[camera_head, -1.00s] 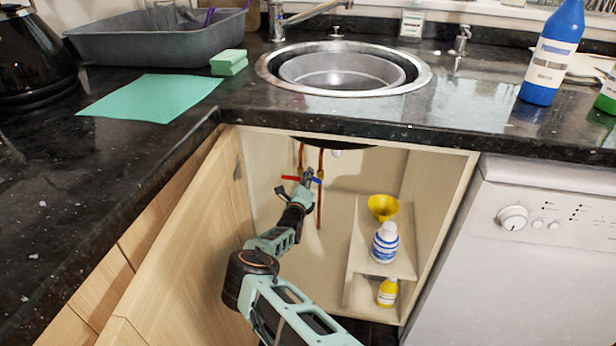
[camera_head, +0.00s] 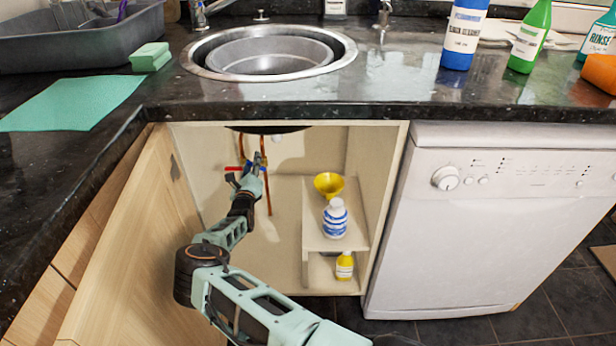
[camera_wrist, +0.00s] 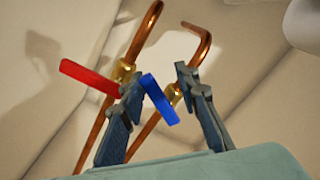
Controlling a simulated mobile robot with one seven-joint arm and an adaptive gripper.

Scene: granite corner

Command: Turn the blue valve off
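In the head view my gripper (camera_head: 257,162) is inside the open cabinet at the pipes and largely hides the blue handle. A red valve handle (camera_wrist: 88,77) points left on the left pipe, just left of the left finger.
The wooden cabinet door (camera_head: 140,235) stands open on the left. A shelf (camera_head: 315,242) on the right holds a yellow funnel (camera_head: 328,184) and a blue-and-white bottle (camera_head: 335,218), with a yellow bottle (camera_head: 344,266) below. The sink (camera_head: 268,54) and dark counter are above.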

